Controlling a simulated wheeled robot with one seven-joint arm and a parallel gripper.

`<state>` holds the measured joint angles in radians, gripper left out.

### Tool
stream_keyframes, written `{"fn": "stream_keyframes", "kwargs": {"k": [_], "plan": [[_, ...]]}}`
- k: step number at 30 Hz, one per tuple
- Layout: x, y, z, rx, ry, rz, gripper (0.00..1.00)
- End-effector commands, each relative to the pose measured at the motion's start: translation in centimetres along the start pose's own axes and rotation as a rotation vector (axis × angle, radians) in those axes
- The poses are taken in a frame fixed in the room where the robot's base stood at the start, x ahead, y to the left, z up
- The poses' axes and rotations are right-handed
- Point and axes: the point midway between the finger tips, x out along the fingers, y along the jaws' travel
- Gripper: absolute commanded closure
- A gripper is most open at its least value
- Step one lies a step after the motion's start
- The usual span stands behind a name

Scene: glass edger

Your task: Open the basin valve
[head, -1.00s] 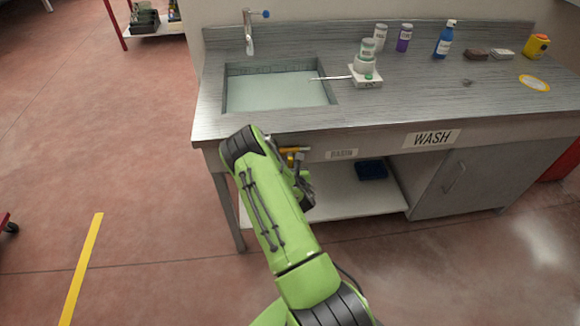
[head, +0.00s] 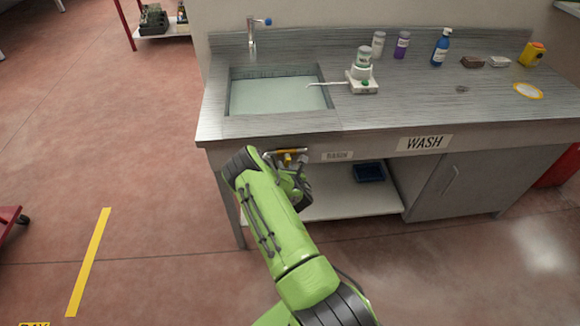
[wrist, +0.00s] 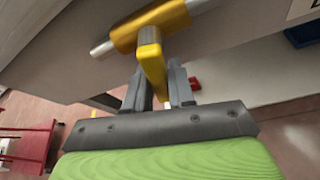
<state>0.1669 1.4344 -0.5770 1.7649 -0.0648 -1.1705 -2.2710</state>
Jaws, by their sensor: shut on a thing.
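The basin valve is a brass body (wrist: 160,22) on a grey pipe under the front of the basin, with a yellow lever (wrist: 151,62) pointing down toward my gripper. In the head view the brass valve (head: 290,152) shows just past the end of my green arm, left of the BASIN label (head: 338,156). My gripper (wrist: 158,88) is shut on the yellow lever, one dark finger on each side of it. The lever's lower end is partly hidden between the fingers. In the head view my arm hides most of the gripper.
The sink basin (head: 278,97) above holds pale water, with a tap (head: 252,38) behind it. The counter's front edge overhangs the valve. A lower shelf (head: 345,203) carries a dark blue tray (head: 369,172). A cabinet door (head: 470,183) is to the right. Open floor lies left.

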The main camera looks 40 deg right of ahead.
Motion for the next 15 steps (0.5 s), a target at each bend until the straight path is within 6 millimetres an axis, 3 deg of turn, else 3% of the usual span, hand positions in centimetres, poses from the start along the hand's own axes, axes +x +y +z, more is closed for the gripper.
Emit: {"fn": "stream_keyframes", "kwargs": {"k": [15], "plan": [[-0.08,0.89,0.24,0.218,-0.001,0.092,1.0]]}}
